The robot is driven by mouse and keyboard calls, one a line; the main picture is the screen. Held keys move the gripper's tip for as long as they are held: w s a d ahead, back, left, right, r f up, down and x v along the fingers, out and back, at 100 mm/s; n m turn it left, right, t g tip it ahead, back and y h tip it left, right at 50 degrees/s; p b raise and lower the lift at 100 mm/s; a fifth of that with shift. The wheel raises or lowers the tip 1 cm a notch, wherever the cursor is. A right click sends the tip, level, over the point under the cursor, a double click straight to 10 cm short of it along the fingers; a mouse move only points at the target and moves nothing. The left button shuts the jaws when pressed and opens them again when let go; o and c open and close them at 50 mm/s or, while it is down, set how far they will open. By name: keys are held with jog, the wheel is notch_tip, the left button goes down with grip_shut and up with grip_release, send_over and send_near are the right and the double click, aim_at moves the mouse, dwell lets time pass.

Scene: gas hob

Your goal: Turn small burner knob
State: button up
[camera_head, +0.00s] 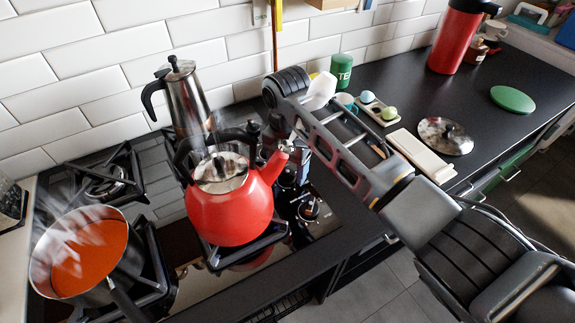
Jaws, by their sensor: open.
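The hob's control knobs are in a column on the black panel right of the red kettle. The nearest knob (310,209) is in plain view, and another knob (288,174) is farther back, partly hidden by the kettle spout and my arm. I cannot tell which one belongs to the small burner. My gripper (277,150) points down over the far end of the knob column, behind the spout. It is open, with its fingertips mostly hidden. I cannot tell whether it touches a knob.
A steaming red kettle (230,214) stands close left of the knobs. A steaming pot of orange soup (88,257) is on the left burner. A moka pot (187,100) stands behind the kettle.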

jog(key=shift+c, duration=0.4)
jog(key=c, duration=1)
jog(key=shift+r+m+p, duration=0.1)
jog(key=shift+m+p, duration=0.55)
jog(key=shift+m, duration=0.45)
jog(key=shift+m+p, duration=0.75)
jog(key=shift+m, duration=1.15)
jog(key=o, duration=1.1)
